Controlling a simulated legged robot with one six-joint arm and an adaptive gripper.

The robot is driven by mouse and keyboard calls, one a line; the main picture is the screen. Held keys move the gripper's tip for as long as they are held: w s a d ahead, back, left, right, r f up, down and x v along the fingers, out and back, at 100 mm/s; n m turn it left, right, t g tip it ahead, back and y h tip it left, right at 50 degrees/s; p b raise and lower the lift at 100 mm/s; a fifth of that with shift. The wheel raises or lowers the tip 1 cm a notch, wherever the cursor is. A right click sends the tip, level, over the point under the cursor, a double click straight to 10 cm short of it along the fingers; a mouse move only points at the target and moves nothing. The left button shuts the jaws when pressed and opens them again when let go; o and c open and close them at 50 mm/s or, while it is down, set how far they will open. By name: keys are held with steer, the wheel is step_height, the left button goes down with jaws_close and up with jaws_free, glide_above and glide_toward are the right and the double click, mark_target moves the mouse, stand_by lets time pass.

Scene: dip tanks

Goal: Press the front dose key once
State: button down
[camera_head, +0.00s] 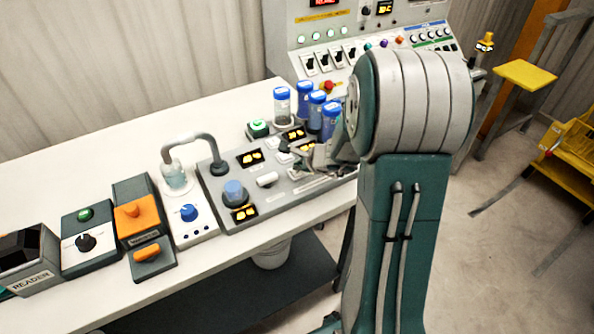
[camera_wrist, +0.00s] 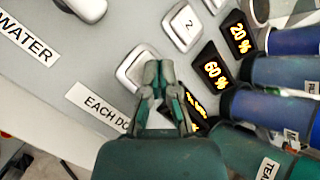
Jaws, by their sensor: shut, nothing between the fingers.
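In the wrist view a pale square key (camera_wrist: 133,66) in a raised frame lies beside the label "EACH DO..." (camera_wrist: 98,106); the rest of the label is cut off by my gripper. My gripper (camera_wrist: 157,70) is shut and empty, with its fingertips over the right edge of this key. The fingers hide that part of the key, and I cannot tell whether they touch it. A second key marked "2" (camera_wrist: 184,24) lies further up the panel.
Blue-capped bottles (camera_head: 304,98) stand close behind the gripper. Lit displays "60 %" (camera_wrist: 214,69) and "20 %" (camera_wrist: 239,34) sit beside the keys. A switch console (camera_head: 335,60) stands behind.

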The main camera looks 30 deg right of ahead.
mark_target(299, 172)
steer(key=shift+f, duration=0.55)
stand_by(0.5)
steer(key=shift+r, duration=1)
steer(key=shift+r, duration=2.5)
